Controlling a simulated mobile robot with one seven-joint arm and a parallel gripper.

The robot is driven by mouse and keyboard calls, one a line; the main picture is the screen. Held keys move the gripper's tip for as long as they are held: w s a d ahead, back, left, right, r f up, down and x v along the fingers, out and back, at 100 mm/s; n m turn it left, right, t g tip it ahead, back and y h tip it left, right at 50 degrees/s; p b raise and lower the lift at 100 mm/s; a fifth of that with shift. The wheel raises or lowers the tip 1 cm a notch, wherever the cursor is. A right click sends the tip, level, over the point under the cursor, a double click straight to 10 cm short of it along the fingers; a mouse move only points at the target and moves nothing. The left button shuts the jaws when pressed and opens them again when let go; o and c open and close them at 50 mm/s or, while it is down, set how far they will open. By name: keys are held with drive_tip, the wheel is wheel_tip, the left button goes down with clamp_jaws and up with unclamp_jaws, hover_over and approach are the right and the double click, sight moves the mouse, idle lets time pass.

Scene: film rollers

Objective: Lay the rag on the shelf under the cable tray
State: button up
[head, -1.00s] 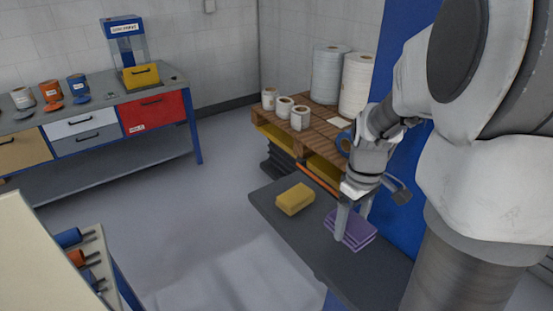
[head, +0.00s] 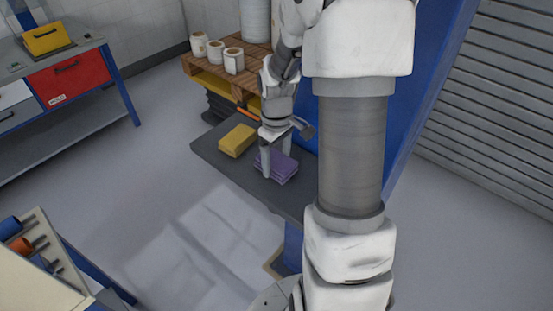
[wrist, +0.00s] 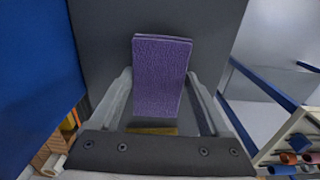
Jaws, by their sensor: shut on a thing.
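The purple folded rag (head: 283,171) lies at a grey ledge (head: 223,167) beside a blue upright panel. My gripper (head: 277,160) points down at it, with a finger on either side. In the wrist view the rag (wrist: 160,78) fills the space between the two fingers, and my gripper (wrist: 158,88) is shut on it. Whether the rag is lifted clear of the ledge I cannot tell. I cannot make out a cable tray or which shelf lies under one.
A yellow block (head: 237,140) lies on the ledge, left of the rag. White rolls (head: 233,60) stand on a wooden pallet (head: 250,82) behind. A workbench with a red drawer (head: 75,77) is at the left. A rack of coloured spools (head: 22,246) is at the lower left. Floor between is clear.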

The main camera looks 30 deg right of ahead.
sight(277, 160)
drive_tip(key=shift+f, duration=0.1)
drive_tip(key=o, duration=1)
wheel_tip(277, 160, up, 12)
drive_tip(key=shift+r+p, duration=0.1)
drive_tip(key=shift+p, duration=0.45)
